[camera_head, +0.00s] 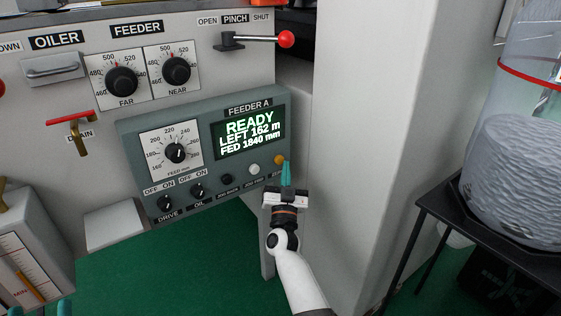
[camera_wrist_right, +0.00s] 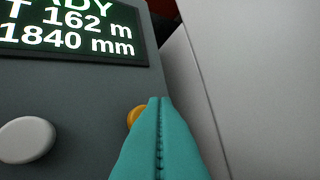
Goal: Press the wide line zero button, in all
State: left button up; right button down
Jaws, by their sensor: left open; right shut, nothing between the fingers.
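The Feeder A panel (camera_head: 118,135) has a lit display (camera_head: 248,133) reading READY, LEFT 162 m, FED 1840 mm. Below it sit a black button (camera_head: 227,179), a white button (camera_head: 254,169) and an orange button (camera_head: 280,159). Their small labels are too blurred or covered to read. My right gripper (camera_head: 287,160) is shut and empty, its tips beside the orange button. In the right wrist view the tips (camera_wrist_right: 160,99) partly cover the orange button (camera_wrist_right: 134,116); I cannot tell whether they touch it. My left gripper (camera_head: 52,309) is open, barely showing at the bottom left edge.
A feed dial (camera_head: 177,153) and two OFF/ON knobs, drive (camera_head: 165,203) and oil (camera_head: 198,191), are on the panel. A red-ended pinch lever (camera_head: 286,39) juts out above. A pale column (camera_head: 375,120) stands close right of my right gripper.

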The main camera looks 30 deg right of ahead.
jog(key=shift+w, duration=0.1)
dwell(0.7)
pick_arm(q)
jog(key=shift+s+r, duration=0.1)
jog(key=shift+r, duration=0.05)
pick_arm(e)
jog(key=shift+w, duration=0.3)
pick_arm(q)
jog(key=shift+s+r+t, duration=0.4)
jog(key=shift+r+t, duration=0.15)
jog(key=shift+t, duration=0.05)
pick_arm(e)
jog(key=shift+w, duration=0.45)
pick_arm(q)
jog(key=shift+w, duration=0.1)
pick_arm(e)
jog(key=shift+s, duration=0.1)
pick_arm(q)
jog(key=shift+w+f+g+y+p, duration=0.2)
jog(key=shift+w+f+g, duration=0.2)
jog(key=shift+f+g, duration=0.35)
jog(key=shift+w+f+g+y+p, duration=0.2)
jog(key=shift+w+f+g, duration=0.3)
jog(key=shift+f, duration=0.3)
jog(key=shift+w+f+g+y+p, duration=0.1)
jog(key=shift+w+f+g+y, duration=0.2)
jog(key=shift+f+g, duration=0.45)
pick_arm(e)
jog(key=shift+s, duration=0.75)
